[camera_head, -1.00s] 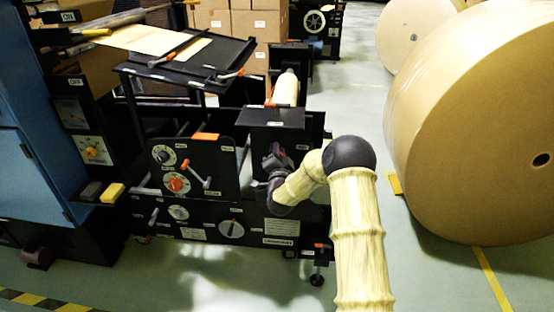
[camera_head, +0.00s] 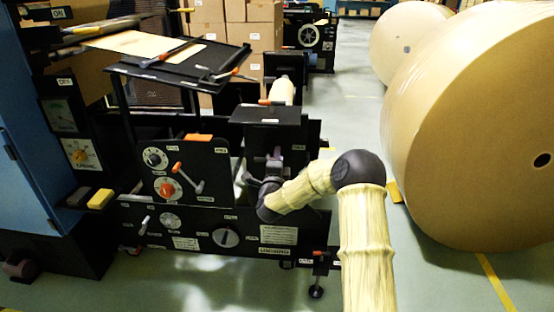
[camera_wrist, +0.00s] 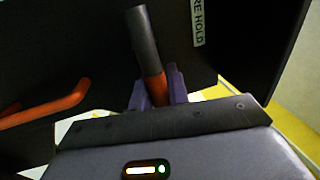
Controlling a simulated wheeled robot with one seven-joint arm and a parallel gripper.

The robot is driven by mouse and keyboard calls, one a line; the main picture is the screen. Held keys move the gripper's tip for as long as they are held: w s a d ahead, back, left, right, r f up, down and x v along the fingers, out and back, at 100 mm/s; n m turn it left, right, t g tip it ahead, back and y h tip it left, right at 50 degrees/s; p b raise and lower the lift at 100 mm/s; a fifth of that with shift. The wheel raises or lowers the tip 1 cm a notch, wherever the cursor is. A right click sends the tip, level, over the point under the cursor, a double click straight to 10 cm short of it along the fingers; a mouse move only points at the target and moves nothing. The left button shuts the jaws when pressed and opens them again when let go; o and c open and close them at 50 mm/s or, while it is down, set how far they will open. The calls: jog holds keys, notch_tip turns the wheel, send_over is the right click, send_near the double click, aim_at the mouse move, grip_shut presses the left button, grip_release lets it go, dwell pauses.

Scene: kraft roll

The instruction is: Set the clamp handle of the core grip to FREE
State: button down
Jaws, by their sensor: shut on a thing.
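The clamp handle (camera_wrist: 146,45) has a dark grey grip and an orange lower part. In the wrist view it leans up and slightly left, on a dark panel beside a label ending in "RE HOLD" (camera_wrist: 198,22). My gripper (camera_wrist: 157,88) is shut on its orange part, one purple-grey finger on each side. In the head view my gripper (camera_head: 270,172) is at the front of the black block on the machine's right side. The handle is hard to make out there, and its pivot is hidden in the wrist view.
Another orange handle (camera_wrist: 45,108) lies at the left in the wrist view. The machine's front panel (camera_head: 205,165) carries knobs and a crank left of my gripper. A large kraft roll (camera_head: 470,130) stands to the right. The floor (camera_head: 345,95) between is clear.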

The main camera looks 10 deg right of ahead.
jog(key=shift+f, duration=0.15)
jog(key=c, duration=1.3)
grip_release()
jog(key=shift+c, duration=0.2)
jog(key=shift+s, duration=0.1)
jog(key=p+v, duration=0.1)
jog(key=v, duration=1.6)
jog(key=shift+a, duration=0.1)
